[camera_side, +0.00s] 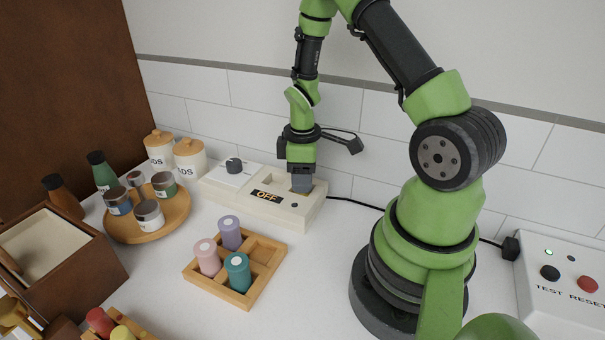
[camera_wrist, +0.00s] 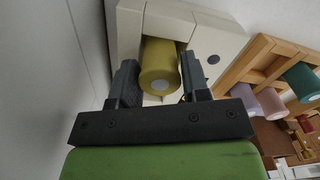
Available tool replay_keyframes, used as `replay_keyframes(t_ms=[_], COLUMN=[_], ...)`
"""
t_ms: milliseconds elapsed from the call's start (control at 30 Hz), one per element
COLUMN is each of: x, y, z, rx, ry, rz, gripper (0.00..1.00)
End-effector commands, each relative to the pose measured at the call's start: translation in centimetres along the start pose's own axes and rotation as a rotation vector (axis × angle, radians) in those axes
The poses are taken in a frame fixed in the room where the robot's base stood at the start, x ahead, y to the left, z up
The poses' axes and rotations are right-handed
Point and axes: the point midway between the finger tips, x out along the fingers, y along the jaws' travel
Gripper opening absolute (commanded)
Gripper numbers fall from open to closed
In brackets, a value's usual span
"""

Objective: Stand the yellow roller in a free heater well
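The yellow roller (camera_wrist: 160,62) shows in the wrist view, its pale round end facing the camera, between the two fingers of my gripper (camera_wrist: 160,75). Both fingertips look to be against its sides. In the side view my gripper (camera_side: 301,184) points straight down at the right-hand well of the cream heater (camera_side: 262,209), with its tips at or in the opening. The roller is hidden there, so I cannot tell whether it rests on the well floor.
A wooden rack (camera_side: 258,280) in front of the heater holds pink (camera_side: 207,257), lilac (camera_side: 230,232) and teal (camera_side: 237,272) rollers. Jars stand on a round tray (camera_side: 178,222) at left. A control box (camera_side: 565,285) is at right. The tiled wall is close behind.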

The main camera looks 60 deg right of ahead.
Motion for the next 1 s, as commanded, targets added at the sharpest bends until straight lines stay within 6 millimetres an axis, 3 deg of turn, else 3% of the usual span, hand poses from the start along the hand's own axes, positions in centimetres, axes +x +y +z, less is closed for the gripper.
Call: replay_keyframes(t_ms=[33, 100, 467, 1000], x=[0.0, 0.0, -0.8, -10.8], y=[0.0, 0.0, 0.1, 0.1], z=[0.0, 0.0, 0.0, -0.1], rx=[0.0, 0.0, -0.001, -0.001], ry=[0.0, 0.0, 0.001, 0.004], rz=[0.0, 0.0, 0.002, 0.003], gripper=[0.55, 0.64, 0.64, 0.64])
